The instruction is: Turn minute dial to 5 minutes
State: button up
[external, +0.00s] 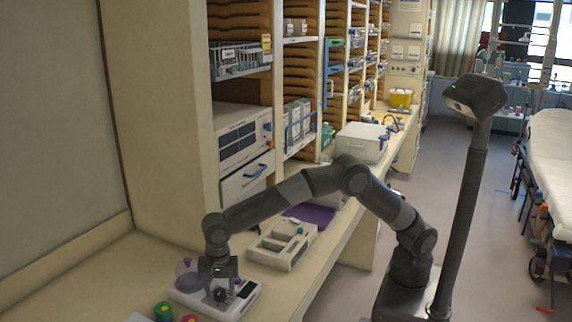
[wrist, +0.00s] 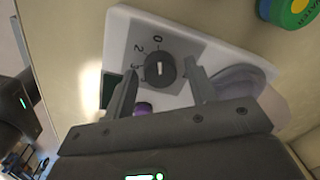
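The minute dial (wrist: 160,70) is a round black knob with a short white mark, on a grey scale plate (wrist: 186,45) of a white device (wrist: 118,38). A 0 and a 2 are readable beside it; lower figures are partly hidden by a finger. I cannot tell which figure the mark points at. My gripper (wrist: 161,75) is open, one finger on either side of the dial in the wrist view; contact cannot be told. In the external view my gripper (external: 219,283) is low over the white device (external: 240,305), largely covering the dial.
The device also has a purple knob (wrist: 143,108), a dark display (wrist: 110,90) and a greyish round dish (wrist: 235,85). Green-and-yellow (external: 163,311) and pink-red (external: 189,319) round items lie near its front. A cream compartment tray (external: 263,257) stands behind it on the counter.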

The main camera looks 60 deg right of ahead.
jog(key=c, duration=0.9)
jog(key=shift+o, duration=0.2)
jog(key=shift+n, duration=0.3)
jog(key=n, duration=1.1)
jog(key=shift+g, duration=0.3)
jog(key=n, duration=0.3)
jog(key=shift+n, duration=0.3)
jog(key=n, duration=0.3)
jog(key=shift+n, duration=0.3)
jog(key=n, duration=0.6)
jog(key=shift+w+n, duration=0.1)
jog(key=shift+n, duration=0.2)
jog(key=shift+g, duration=0.3)
